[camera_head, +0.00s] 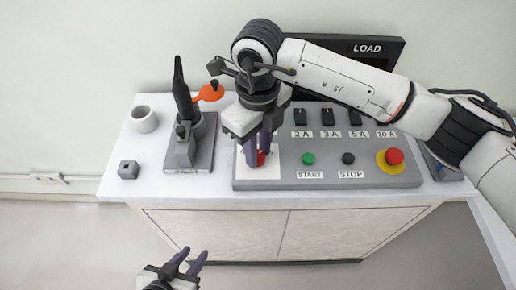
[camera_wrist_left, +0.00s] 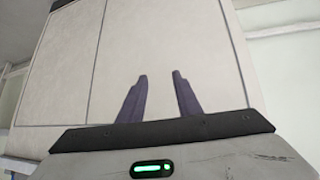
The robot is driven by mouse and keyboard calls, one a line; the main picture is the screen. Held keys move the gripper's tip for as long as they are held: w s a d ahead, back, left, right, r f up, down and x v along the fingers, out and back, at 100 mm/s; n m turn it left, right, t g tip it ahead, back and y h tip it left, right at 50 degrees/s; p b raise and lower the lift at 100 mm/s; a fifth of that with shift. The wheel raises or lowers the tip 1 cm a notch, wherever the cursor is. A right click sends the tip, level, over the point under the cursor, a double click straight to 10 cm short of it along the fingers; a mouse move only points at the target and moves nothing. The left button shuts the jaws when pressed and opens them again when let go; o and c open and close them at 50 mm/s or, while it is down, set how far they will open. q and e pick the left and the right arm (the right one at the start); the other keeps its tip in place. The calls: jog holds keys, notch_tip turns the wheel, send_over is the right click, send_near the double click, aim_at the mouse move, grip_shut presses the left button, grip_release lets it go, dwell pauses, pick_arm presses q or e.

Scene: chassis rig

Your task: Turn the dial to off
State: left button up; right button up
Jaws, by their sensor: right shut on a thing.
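The dial (camera_head: 262,158) is a red knob on a white plate (camera_head: 246,175) at the left end of the grey control panel (camera_head: 330,183). It is mostly hidden behind the fingers, so its setting cannot be read. My right gripper (camera_head: 257,160) comes down from above, its purple fingers shut on the dial. My left gripper (camera_head: 188,265) is low in front of the cabinet, open and empty. In the left wrist view its two fingers (camera_wrist_left: 160,85) stand apart with nothing between them.
The panel has a green START button (camera_head: 308,159), a black STOP button (camera_head: 348,158), a red emergency button (camera_head: 393,157) and several black switches. A clamp stand (camera_head: 190,145), white cup (camera_head: 144,119) and grey block (camera_head: 128,170) are left. A LOAD display (camera_head: 370,47) stands behind.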

jog(key=n+b, duration=0.4)
jog(key=b, duration=0.1)
jog(key=shift+w+f, duration=0.1)
jog(key=shift+f, duration=0.15)
jog(key=shift+n+b, duration=0.65)
jog(key=shift+n, duration=0.05)
jog(key=n+b, duration=0.2)
jog(key=shift+r+n, duration=0.1)
jog(key=shift+n, duration=0.2)
jog(key=n+b, duration=0.2)
jog(key=shift+n, duration=0.4)
jog(key=shift+r+n+b, duration=0.1)
jog(key=shift+n+b, duration=0.4)
jog(key=shift+n, duration=0.4)
jog(key=n+b, duration=0.1)
jog(key=n, duration=0.3)
jog(key=shift+r, duration=0.1)
pick_arm(q)
notch_tip(320, 180, down, 10)
jog(key=w+d, duration=0.1)
jog(key=shift+d+r, duration=0.2)
jog(key=shift+d, duration=0.2)
jog(key=shift+s+f, duration=0.1)
jog(key=shift+s, duration=0.1)
pick_arm(e)
jog(key=shift+n, duration=0.4)
